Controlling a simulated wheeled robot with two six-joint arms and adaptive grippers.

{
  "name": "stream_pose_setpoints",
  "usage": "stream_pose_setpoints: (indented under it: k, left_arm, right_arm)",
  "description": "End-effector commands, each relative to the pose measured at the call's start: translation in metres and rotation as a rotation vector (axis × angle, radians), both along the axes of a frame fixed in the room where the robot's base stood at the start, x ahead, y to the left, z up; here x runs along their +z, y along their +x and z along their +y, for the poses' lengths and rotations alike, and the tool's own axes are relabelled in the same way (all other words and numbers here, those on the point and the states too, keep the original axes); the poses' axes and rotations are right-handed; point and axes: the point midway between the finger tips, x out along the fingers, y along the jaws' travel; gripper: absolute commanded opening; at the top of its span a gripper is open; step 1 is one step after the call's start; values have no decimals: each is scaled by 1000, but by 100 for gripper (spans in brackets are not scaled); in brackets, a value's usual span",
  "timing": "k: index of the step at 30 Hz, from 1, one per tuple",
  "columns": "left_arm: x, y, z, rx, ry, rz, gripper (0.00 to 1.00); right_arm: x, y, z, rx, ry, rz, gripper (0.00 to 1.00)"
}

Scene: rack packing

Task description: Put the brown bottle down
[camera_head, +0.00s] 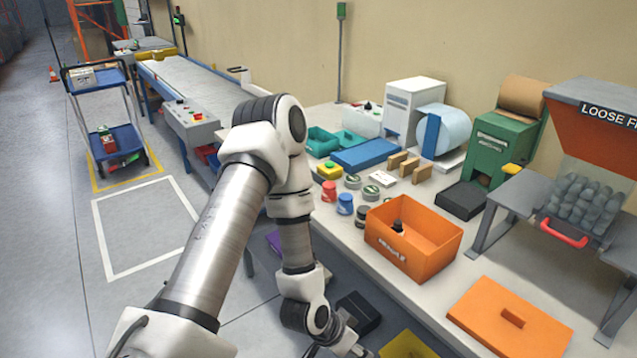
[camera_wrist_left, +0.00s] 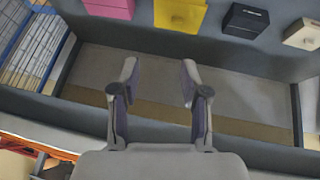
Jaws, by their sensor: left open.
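A small dark bottle (camera_head: 398,227) stands inside the orange bin (camera_head: 437,262) on the workbench in the head view; I cannot tell if its colour is brown. My left gripper (camera_wrist_left: 159,82) is open in the left wrist view, with nothing between its fingers. In the head view my left arm reaches down by the bench's front edge, and the gripper fingers are not clearly visible there. The gripper is well apart from the bottle. My right gripper is in neither view.
Below the bench are a pink bin (camera_wrist_left: 109,8), a yellow bin (camera_wrist_left: 180,14) and a black bin (camera_wrist_left: 246,20). An orange lid (camera_head: 510,318) lies right of the orange bin.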

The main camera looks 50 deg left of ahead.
Motion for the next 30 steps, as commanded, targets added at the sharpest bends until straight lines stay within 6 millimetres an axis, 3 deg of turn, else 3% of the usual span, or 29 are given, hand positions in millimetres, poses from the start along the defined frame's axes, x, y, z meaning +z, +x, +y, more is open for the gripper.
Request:
stream_pose_setpoints:
  k: [1,3,6,9,30]
  left_arm:
    - [-28,-31,-14,-11,36,131,45]
    - [-58,-72,-27,13,81,288,45]
    - [-83,-120,-39,40,141,437,45]
    - [-93,-145,-45,62,177,506,45]
    - [-95,-149,-45,67,182,517,45]
  right_arm:
    - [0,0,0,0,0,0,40]
    - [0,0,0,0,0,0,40]
    - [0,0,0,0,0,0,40]
    - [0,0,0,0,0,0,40]
    - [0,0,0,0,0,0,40]
